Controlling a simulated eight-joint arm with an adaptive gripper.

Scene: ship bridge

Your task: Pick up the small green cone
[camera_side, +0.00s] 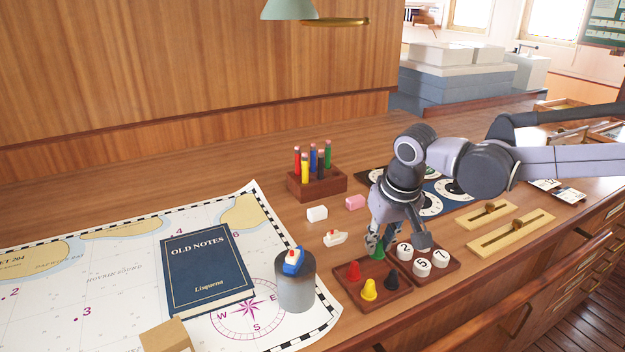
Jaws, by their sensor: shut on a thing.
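The small green cone (377,252) stands at the far corner of a dark wooden tray (394,303). A red cone (353,271), a yellow cone (369,290) and a black cone (392,280) stand in the same tray. My gripper (384,246) reaches down over the tray's far side, with a fingertip beside the green cone. It is shut on the green cone, which is partly hidden by the fingers. I cannot tell whether the cone's base is off the tray.
A tray of white numbered discs (422,267) adjoins on the right. A grey cylinder (296,285) bears a blue boat (293,262). A rack of coloured pens (317,183) stands behind. A blue book (205,275) lies on the chart.

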